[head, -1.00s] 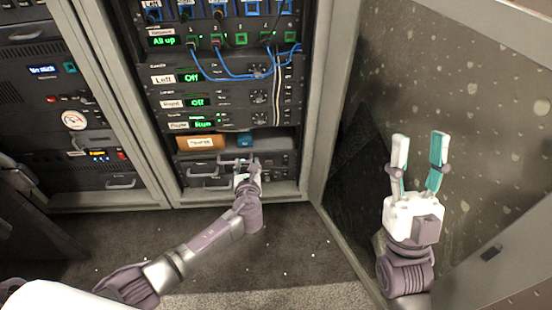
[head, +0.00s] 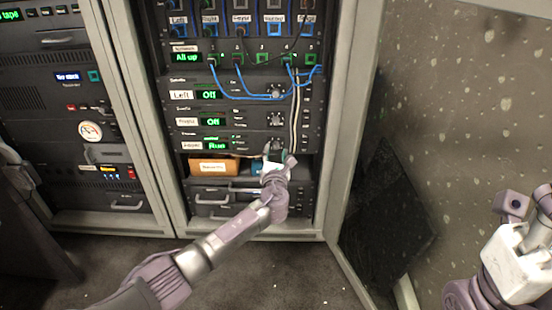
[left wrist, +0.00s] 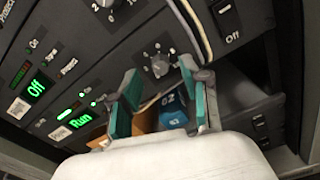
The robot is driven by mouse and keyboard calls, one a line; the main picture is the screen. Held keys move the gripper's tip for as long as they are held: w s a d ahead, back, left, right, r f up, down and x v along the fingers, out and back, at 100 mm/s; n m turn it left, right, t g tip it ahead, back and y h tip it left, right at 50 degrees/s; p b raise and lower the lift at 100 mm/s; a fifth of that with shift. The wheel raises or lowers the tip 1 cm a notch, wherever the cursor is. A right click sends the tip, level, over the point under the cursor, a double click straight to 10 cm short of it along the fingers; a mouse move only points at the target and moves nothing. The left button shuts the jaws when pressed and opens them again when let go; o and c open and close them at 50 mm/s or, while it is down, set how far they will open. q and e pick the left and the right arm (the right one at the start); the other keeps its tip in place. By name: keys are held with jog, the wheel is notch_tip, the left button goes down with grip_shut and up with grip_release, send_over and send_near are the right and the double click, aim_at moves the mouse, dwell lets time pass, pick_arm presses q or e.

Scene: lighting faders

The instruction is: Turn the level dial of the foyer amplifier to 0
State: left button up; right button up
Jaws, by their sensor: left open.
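The foyer amplifier (head: 240,137) is the lowest of three similar units in the rack, with a green display (head: 216,145) reading "Run". Its level dial (left wrist: 158,65) is a dark round knob in a ring of pale marks in the left wrist view; I cannot read its setting. My left gripper (head: 279,155) is in front of the dial's lower part in the head view. In the left wrist view its teal-padded fingers (left wrist: 160,88) are apart and empty, below and either side of the dial, not gripping it. My right gripper (head: 528,205) is at the right edge, its fingers partly cut off.
Below the amplifier, a shelf holds an orange box (head: 213,167) and a blue box (left wrist: 172,112). Pale cables (head: 296,105) hang just right of the dial. Two more units with "Off" displays (head: 209,95) sit above. A speckled panel (head: 450,110) stands at the right.

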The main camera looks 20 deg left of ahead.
aim_at(276, 146)
pick_arm(q)
jog(key=shift+b+x, duration=0.45)
jog(key=shift+x, duration=0.75)
grip_shut()
